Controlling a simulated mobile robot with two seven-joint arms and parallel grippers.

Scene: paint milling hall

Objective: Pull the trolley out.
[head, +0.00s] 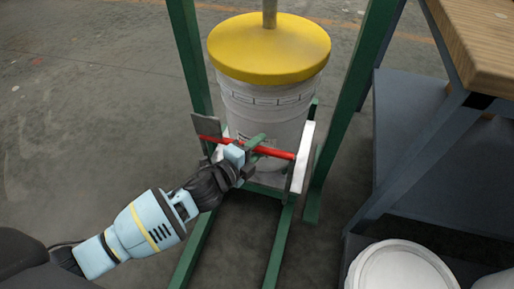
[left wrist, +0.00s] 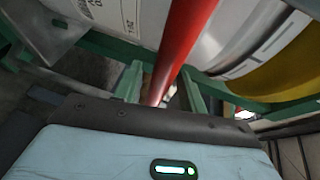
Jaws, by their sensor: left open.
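The trolley is a low carriage with pale side plates (head: 301,158) and a red handle bar (head: 281,154) across its front. It carries a white bucket (head: 265,108) with a yellow lid (head: 269,47), inside a green frame (head: 350,80). My left gripper (head: 257,147) is at the middle of the red bar. In the left wrist view the red bar (left wrist: 184,40) runs down between the two green fingers (left wrist: 163,88), which stand apart. I cannot tell whether either finger touches it. My right gripper is not in view.
A dark workbench with a wooden top (head: 482,40) stands close on the right, with a grey shelf (head: 410,120) below. A white round container (head: 402,268) is at the lower right. The green frame's base rails (head: 281,243) reach forward. The grey floor (head: 85,130) on the left is clear.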

